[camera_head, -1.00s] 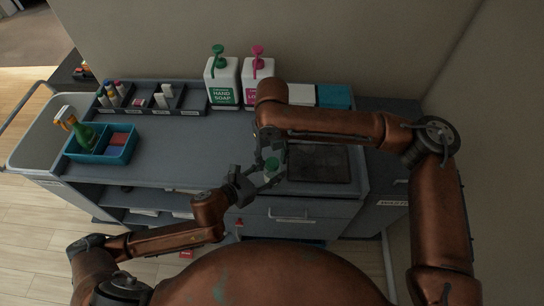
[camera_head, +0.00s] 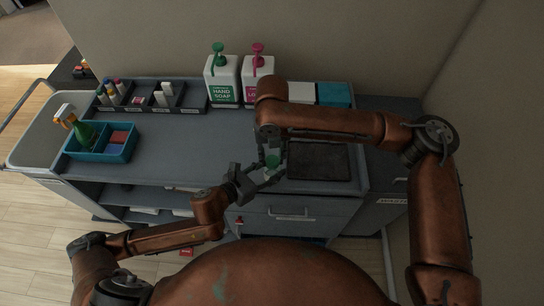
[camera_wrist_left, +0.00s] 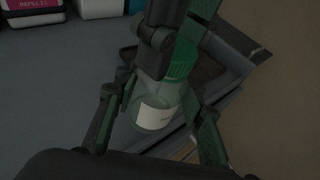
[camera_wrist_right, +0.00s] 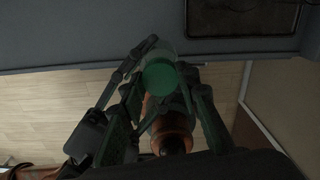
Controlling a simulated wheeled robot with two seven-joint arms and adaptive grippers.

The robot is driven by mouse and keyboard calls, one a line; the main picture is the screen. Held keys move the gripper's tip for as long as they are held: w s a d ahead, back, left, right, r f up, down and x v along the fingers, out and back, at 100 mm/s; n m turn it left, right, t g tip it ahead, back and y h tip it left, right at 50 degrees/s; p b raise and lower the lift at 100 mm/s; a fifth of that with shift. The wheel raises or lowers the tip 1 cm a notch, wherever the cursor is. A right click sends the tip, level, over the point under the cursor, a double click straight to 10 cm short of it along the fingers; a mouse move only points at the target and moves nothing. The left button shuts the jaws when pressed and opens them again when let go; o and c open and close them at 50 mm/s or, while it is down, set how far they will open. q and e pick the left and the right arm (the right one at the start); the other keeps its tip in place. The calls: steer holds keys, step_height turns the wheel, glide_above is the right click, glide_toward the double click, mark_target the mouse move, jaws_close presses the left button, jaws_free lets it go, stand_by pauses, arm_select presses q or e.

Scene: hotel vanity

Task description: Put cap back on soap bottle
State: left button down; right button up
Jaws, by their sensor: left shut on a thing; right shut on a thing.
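The soap bottle (camera_wrist_left: 154,112) is small and clear with a white label, and it is tilted in the left wrist view. My left gripper (camera_wrist_left: 160,130) is shut on its body, with a finger on each side; it also shows in the head view (camera_head: 258,180). The green ribbed cap (camera_wrist_left: 182,62) is at the bottle's top end, and its round top faces the right wrist camera (camera_wrist_right: 160,77). My right gripper (camera_wrist_right: 162,82) comes from above and is shut on the cap. Whether the cap is seated on the neck is hidden.
The cart top (camera_head: 180,150) is clear in the middle. A dark mat (camera_head: 318,162) lies just right of the grippers. Two pump bottles, a green one (camera_head: 222,82) and a pink one (camera_head: 257,75), stand at the back. A teal caddy (camera_head: 102,152) with a spray bottle is at left.

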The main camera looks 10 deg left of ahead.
steer(key=m, duration=2.4)
steer(key=shift+f, duration=0.1)
steer(key=m, duration=0.3)
steer(key=shift+a+m, duration=0.1)
steer(key=shift+m, duration=0.3)
steer(key=m, duration=0.4)
steer(key=o, duration=1.3)
